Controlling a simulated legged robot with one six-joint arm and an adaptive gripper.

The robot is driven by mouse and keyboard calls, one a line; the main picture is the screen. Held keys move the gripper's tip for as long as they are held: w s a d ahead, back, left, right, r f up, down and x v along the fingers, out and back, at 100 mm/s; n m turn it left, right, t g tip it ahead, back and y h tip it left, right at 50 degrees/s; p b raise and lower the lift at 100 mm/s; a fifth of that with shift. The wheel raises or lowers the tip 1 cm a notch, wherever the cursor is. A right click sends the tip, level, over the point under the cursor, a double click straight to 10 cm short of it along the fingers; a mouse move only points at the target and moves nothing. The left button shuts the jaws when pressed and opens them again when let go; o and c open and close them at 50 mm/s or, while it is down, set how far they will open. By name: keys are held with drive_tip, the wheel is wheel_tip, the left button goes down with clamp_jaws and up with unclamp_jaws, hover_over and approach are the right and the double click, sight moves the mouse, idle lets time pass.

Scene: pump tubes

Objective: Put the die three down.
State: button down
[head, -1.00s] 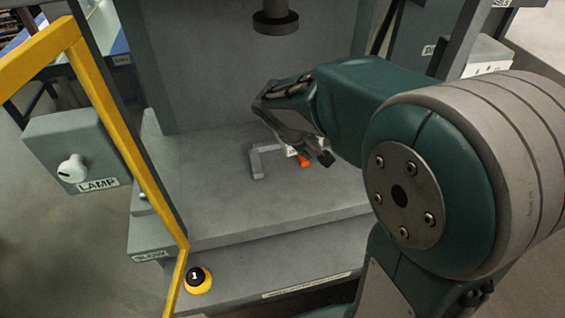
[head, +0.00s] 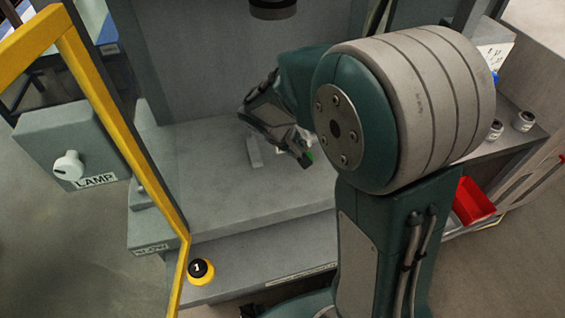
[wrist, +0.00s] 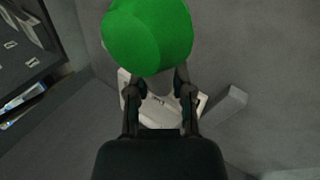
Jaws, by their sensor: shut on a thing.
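My gripper (head: 305,147) is over the grey press bed (head: 210,198), reaching down from the upper right. In the wrist view its two dark fingers (wrist: 160,92) are closed in. A pale block with a small printed label, seemingly the die three (wrist: 160,106), shows between and behind them, tilted. The label is too small to read. The die's underside is hidden.
A grey bracket (head: 254,152) stands on the bed beside my gripper. The press ram (head: 272,8) hangs above. A red bin (head: 472,202) is at right. The bed's front left is clear.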

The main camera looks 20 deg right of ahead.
sight(292, 168)
drive_tip(key=f, duration=0.1)
drive_tip(key=w+f, duration=0.1)
drive_tip(key=a+f, duration=0.1)
drive_tip(key=shift+w+f, duration=0.1)
drive_tip(key=shift+w, duration=0.15)
drive_tip(key=shift+w+a+f, duration=0.1)
drive_tip(key=shift+a+f, duration=0.2)
drive_tip(key=shift+a, duration=0.2)
drive_tip(key=f, duration=0.1)
drive_tip(key=a+f, duration=0.1)
drive_tip(key=f, duration=0.1)
drive_tip(key=shift+d+f, duration=0.15)
drive_tip(key=shift+d, duration=0.15)
drive_tip(key=c, duration=0.5)
unclamp_jaws()
drive_tip(key=shift+d, duration=0.15)
drive_tip(key=shift+a, duration=0.25)
